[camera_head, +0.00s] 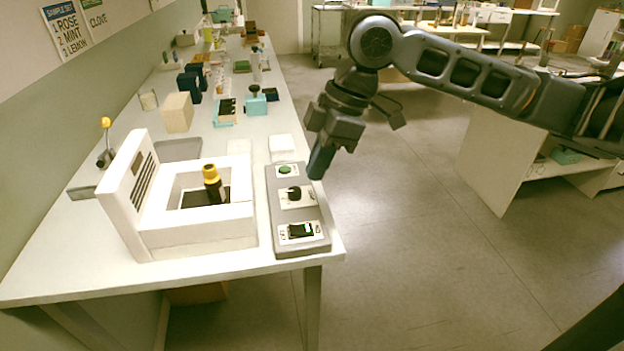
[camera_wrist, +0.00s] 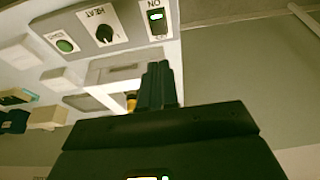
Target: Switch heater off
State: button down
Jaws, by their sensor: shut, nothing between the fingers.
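The grey control panel (camera_head: 315,212) lies at the table's right edge, beside the white heater housing (camera_head: 200,240). It carries a black rocker switch (camera_head: 298,231) with a green-lit end, a black knob (camera_head: 294,193) and a green button (camera_head: 285,170). In the wrist view the switch (camera_wrist: 157,23) shows a green light and an "ON" label; the knob (camera_wrist: 104,34) is marked "HEAT". My gripper (camera_head: 317,175) is shut and empty, pointing down just right of the panel near the knob. Its fingers (camera_wrist: 158,72) appear apart from the switch in the wrist view.
A dark bottle with a yellow cap (camera_head: 210,172) stands in the heater housing's opening. A white square block (camera_head: 283,146) lies behind the panel. Several boxes and bottles line the table farther back. The floor (camera_head: 420,240) right of the table is clear.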

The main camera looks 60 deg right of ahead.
jog(key=p, duration=0.1)
send_over(296, 229)
jog(key=f, duration=1)
jog(key=shift+s+d+f, duration=0.1)
jog(key=shift+s+d, duration=0.25)
jog(key=shift+s, duration=0.05)
jog(key=shift+x, duration=0.9)
jog(key=shift+s+d, duration=0.1)
jog(key=shift+f+b, duration=0.3)
jog(key=shift+f, duration=0.2)
jog(key=shift+r, duration=0.2)
jog(key=shift+f, duration=0.15)
